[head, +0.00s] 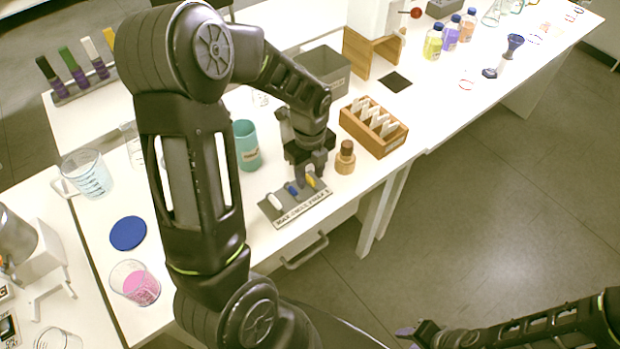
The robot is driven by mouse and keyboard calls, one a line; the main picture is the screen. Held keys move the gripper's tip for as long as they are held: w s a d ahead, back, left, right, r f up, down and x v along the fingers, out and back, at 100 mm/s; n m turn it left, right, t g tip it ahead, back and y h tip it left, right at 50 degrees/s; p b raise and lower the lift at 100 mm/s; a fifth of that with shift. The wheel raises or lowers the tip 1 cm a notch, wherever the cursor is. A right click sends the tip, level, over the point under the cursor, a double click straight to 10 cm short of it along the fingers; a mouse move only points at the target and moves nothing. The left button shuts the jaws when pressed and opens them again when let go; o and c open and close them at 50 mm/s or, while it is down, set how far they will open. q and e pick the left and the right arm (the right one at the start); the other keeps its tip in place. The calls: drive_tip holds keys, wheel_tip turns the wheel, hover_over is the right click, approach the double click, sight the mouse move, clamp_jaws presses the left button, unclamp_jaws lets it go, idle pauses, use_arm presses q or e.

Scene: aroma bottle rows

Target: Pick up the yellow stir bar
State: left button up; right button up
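The yellow stir bar (311,181) lies at the right end of a grey labelled holder (300,210) near the table's front edge. A blue stir bar (292,189) and a white stir bar (274,201) lie to its left in the same holder. My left gripper (308,176) points down right at the yellow bar, its fingers partly covering the bar's upper end. I cannot tell whether the fingers touch it or how far apart they are. My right gripper (407,334) is low at the bottom right, away from the table; its finger opening is unclear.
A brown-capped bottle (345,158) stands close right of my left gripper. A wooden box with white packets (373,127) is beyond it. A teal cup (246,145) stands to the left. A beaker of pink contents (140,287) and a blue disc (128,233) are further left.

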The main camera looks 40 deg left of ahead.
idle(0.3)
use_arm(q)
clamp_jaws()
idle(0.3)
